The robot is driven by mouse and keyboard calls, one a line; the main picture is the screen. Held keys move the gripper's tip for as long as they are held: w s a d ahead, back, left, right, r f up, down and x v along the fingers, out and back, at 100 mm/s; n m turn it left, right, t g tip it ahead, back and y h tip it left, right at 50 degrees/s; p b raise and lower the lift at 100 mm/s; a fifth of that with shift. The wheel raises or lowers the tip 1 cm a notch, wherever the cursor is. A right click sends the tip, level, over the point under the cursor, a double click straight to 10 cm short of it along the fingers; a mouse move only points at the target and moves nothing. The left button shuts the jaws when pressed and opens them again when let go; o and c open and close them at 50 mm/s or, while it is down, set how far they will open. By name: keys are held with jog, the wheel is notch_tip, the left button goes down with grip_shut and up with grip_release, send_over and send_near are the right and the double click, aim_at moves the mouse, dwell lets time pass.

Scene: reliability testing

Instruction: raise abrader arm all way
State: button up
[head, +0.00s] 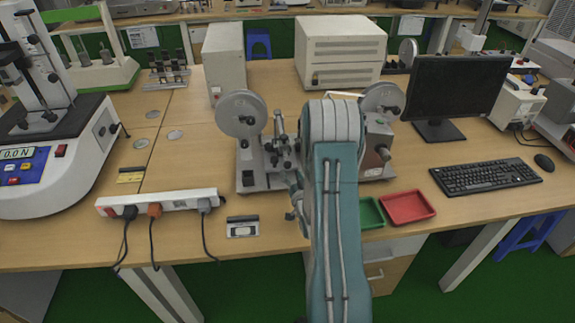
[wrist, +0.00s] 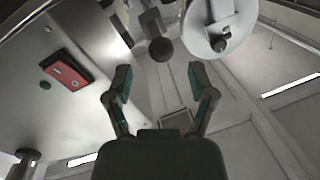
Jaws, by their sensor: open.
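The abrader (head: 250,178) stands on the bench in the middle of the head view, a grey metal machine with pale round discs at left and right. My arm covers its middle. A metal arm assembly (head: 279,140) shows beside the left disc; whether it is raised is unclear. In the wrist view, my gripper (wrist: 160,88) is open, with nothing between its fingers. Beyond the fingertips is a dark round knob (wrist: 161,50) on a grey metal part, apart from both fingers. A pale disc (wrist: 208,27) is at upper right. My gripper is mostly hidden in the head view.
A red switch (wrist: 67,69) is on the metal housing in the wrist view. Green (head: 371,213) and red (head: 407,207) trays lie at the abrader's front right. A power strip (head: 160,202) with cables is at left; a monitor (head: 455,90) and keyboard (head: 485,177) are at right.

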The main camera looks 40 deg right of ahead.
aim_at(289, 168)
jog(key=x, duration=0.5)
jog(key=shift+c, duration=0.3)
grip_shut()
